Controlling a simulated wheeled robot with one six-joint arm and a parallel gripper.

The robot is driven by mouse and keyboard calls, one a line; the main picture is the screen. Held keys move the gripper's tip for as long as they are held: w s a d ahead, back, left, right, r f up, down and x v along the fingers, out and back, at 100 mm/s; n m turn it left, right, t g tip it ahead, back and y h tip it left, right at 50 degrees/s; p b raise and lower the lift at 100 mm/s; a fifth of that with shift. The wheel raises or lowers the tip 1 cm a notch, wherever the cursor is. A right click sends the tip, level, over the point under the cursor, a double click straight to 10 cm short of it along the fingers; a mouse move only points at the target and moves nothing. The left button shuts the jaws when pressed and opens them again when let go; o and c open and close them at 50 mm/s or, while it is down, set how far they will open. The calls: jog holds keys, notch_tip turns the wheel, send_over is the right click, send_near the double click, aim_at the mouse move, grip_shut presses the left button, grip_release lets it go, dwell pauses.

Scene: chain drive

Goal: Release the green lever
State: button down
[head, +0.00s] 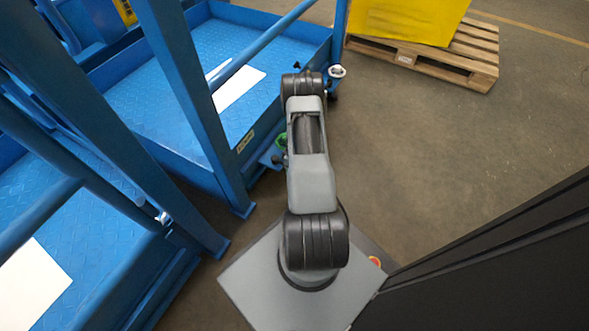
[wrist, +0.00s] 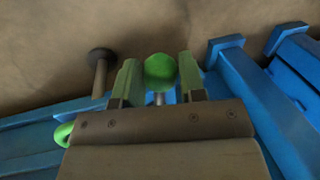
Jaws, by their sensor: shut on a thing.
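In the wrist view the green lever's round knob (wrist: 160,70) stands on a short metal stem between the two green fingers of my gripper (wrist: 158,61). My gripper is shut on this knob, one finger on each side. The lower stem is hidden behind the gripper body. In the head view my arm hides the gripper and the knob. A small green part (head: 281,139) shows beside the arm, at the blue frame's edge; I cannot tell whether it belongs to the lever.
A dark round-headed post (wrist: 100,72) stands left of the fingers. A green curved part (wrist: 63,133) shows at lower left. Blue steel frames (head: 190,90) fill the left of the head view. A wooden pallet (head: 470,72) lies at the upper right; the floor (head: 440,150) between is clear.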

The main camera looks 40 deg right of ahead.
jog(key=shift+w, duration=0.15)
jog(key=c, duration=0.7)
grip_release()
jog(key=shift+d, duration=0.1)
jog(key=r+p, duration=0.1)
jog(key=r, duration=0.3)
jog(key=d+r+p, duration=0.1)
jog(key=r+p, duration=0.1)
jog(key=r, duration=0.3)
jog(key=d+r+p, duration=0.1)
jog(key=r+p, duration=0.1)
jog(key=r, duration=0.2)
jog(key=shift+w+d+r, duration=0.2)
jog(key=shift+w+r, duration=0.1)
jog(key=shift+w, duration=0.05)
